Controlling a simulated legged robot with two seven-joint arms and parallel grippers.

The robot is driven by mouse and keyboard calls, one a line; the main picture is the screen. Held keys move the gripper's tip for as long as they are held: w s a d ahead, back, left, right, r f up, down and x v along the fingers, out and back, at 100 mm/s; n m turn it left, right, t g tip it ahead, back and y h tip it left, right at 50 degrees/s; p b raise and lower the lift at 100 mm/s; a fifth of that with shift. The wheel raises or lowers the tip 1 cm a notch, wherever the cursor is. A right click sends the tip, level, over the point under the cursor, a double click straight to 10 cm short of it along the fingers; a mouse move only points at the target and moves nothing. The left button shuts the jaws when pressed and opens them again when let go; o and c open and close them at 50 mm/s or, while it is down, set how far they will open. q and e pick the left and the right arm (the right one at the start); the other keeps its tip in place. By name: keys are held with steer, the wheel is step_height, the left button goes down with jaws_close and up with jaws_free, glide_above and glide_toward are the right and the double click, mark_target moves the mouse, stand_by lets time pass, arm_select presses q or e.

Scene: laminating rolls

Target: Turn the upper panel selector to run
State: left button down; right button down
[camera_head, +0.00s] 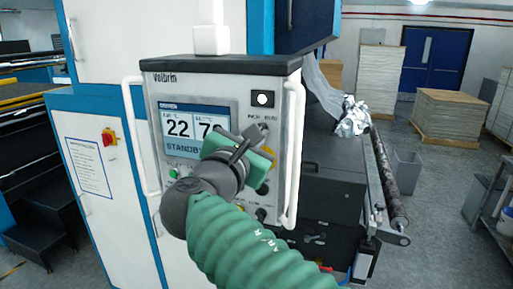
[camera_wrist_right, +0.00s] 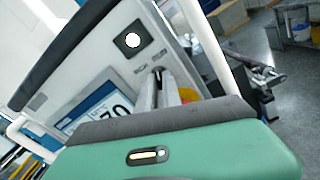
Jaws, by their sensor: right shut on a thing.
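The control panel (camera_head: 222,78) faces me, with a screen (camera_head: 182,130) reading "STANDBY". Below a black square with a white round light (camera_head: 263,99) is a label that seems to read "INCH RUN". The upper selector (camera_wrist_right: 157,72) is a small dark knob under that label, mostly hidden by my fingers; its pointing direction cannot be told. My right gripper (camera_head: 256,132) comes from below in a green sleeve and is shut on the upper selector. In the right wrist view its grey fingers (camera_wrist_right: 166,88) reach the panel face. My left gripper is not in view.
White handles (camera_head: 292,155) flank the panel. A lower dark knob (camera_head: 262,188) and a yellow-backed red button (camera_wrist_right: 189,92) lie close below my fingers. A red and yellow switch (camera_head: 109,137) is on the blue and white cabinet. A roller (camera_head: 388,180) stands at right.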

steer(key=shift+a+f+m+b, duration=0.1)
steer(key=shift+m+b, duration=0.35)
steer(key=shift+m, duration=0.25)
steer(key=c, duration=1.8)
jaws_free()
steer(key=shift+o, duration=1.4)
steer(key=shift+s, duration=0.15)
steer(key=shift+a, duration=0.1)
